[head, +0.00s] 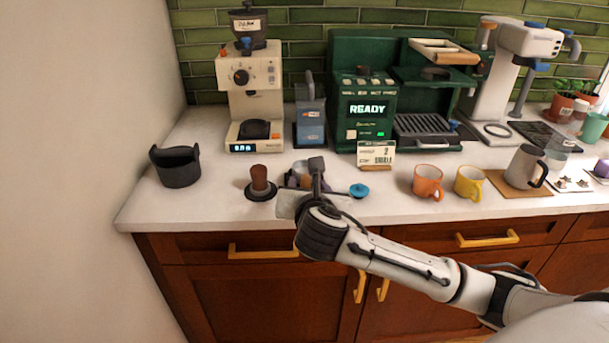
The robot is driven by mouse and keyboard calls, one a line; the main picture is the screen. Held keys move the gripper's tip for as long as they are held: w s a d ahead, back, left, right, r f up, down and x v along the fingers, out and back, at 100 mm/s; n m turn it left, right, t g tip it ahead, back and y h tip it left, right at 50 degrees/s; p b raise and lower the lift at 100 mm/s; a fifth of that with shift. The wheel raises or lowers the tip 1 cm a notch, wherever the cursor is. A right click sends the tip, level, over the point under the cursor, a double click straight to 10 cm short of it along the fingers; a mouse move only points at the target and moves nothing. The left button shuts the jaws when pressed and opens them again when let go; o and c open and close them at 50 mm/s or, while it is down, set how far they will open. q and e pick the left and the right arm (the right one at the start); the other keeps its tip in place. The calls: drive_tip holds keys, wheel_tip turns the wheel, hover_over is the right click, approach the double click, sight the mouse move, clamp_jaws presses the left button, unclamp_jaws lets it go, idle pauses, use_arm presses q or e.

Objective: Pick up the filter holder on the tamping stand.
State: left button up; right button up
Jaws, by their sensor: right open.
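My right gripper (304,190) is open at the front of the white counter, its arm coming in from the right. Behind and partly under it is a small dark and brownish object (294,178), mostly covered by the gripper. It may be the filter holder on its stand, but I cannot make out its shape or whether the fingers touch it. Just left stands a brown, knob-like piece (259,176) on a round black base (260,194). My left gripper is not in view.
A blue-topped piece (359,190) is right of the gripper. A black tub (176,168) stands left, a cream grinder (254,85) and green espresso machine (362,105) behind. Orange (427,182) and yellow (468,183) mugs stand right. The counter's front edge is close.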

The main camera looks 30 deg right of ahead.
sight(306, 184)
drive_tip(key=x, duration=0.4)
drive_tip(key=shift+f, duration=0.35)
drive_tip(key=shift+r, duration=0.1)
clamp_jaws()
